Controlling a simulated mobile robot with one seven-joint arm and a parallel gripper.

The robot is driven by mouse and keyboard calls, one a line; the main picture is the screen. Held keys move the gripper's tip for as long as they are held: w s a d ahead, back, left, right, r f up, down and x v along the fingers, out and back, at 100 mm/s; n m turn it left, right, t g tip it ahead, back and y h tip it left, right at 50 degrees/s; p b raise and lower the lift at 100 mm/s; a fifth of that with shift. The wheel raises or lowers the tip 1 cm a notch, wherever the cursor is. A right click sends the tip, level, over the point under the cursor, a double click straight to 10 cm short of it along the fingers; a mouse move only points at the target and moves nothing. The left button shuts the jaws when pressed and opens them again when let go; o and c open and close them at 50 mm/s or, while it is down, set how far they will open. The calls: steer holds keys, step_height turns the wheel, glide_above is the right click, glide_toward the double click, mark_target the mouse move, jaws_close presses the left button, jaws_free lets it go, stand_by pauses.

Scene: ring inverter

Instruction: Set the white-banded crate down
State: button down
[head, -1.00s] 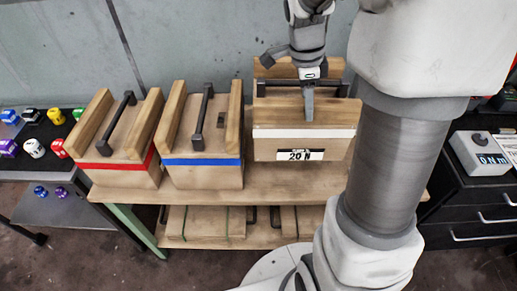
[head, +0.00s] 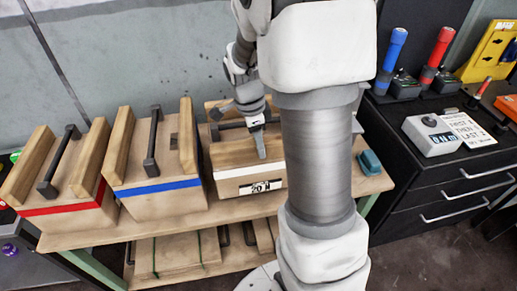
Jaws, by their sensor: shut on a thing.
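The white-banded crate (head: 237,184) is a wooden box with a white stripe and a "20 N" label on its front. It stands upright at the right end of the row of crates, partly behind my arm. My gripper (head: 259,142) is shut on its dark bar handle, between the two raised wooden sides. The crate's underside is at or very near the wooden bench top (head: 340,187); I cannot tell whether it touches. Its right end is hidden by my arm.
A blue-banded crate (head: 158,203) stands close to its left, then a red-banded crate (head: 70,222). A teal object (head: 369,162) lies at the bench's right end. A black drawer cabinet (head: 440,192) with a grey meter (head: 432,136) and torches stands to the right.

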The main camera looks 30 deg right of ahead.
steer(key=shift+f, duration=0.9)
steer(key=shift+f, duration=0.15)
steer(key=shift+c, duration=2.2)
jaws_free()
